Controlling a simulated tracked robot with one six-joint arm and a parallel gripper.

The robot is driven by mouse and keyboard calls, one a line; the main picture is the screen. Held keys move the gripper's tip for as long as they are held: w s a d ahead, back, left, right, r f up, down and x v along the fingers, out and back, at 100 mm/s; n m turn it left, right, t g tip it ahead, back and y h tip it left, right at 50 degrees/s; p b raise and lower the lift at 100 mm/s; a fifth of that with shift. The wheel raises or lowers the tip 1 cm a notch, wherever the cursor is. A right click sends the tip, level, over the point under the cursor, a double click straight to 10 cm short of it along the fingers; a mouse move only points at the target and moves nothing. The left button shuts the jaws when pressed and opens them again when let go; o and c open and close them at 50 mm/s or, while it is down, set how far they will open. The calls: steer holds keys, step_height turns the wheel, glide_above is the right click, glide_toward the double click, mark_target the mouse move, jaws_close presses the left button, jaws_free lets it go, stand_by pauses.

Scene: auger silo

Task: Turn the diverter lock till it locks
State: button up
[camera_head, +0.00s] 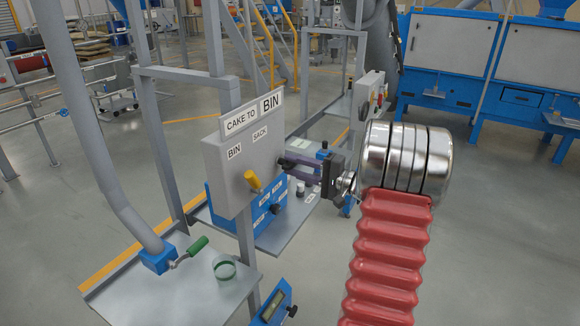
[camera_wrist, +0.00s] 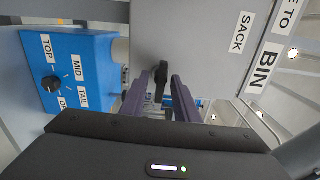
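The diverter box (camera_head: 228,172) is grey, with BIN and SACK labels and a "CAKE TO BIN" sign on top. A yellow lever (camera_head: 254,182) sticks out of its front face. In the wrist view a black lock handle (camera_wrist: 161,82) stands on the grey box face, its long side roughly up and down. My gripper (camera_wrist: 160,85) is open, with one purple finger on each side of this handle and visible gaps.
A blue box (camera_wrist: 78,75) with a black knob and TOP, MID, TAIL labels is beside the box. A grey post (camera_head: 240,235) stands below it. A metal tray (camera_head: 180,290) at lower left holds a green cup (camera_head: 224,270). A green-handled crank (camera_head: 190,251) is nearby.

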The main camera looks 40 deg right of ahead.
steer(key=shift+w+a, duration=0.2)
steer(key=shift+w, duration=0.3)
steer(key=shift+c, duration=0.7)
jaws_close()
steer(key=shift+a, duration=0.3)
steer(key=shift+d, duration=0.25)
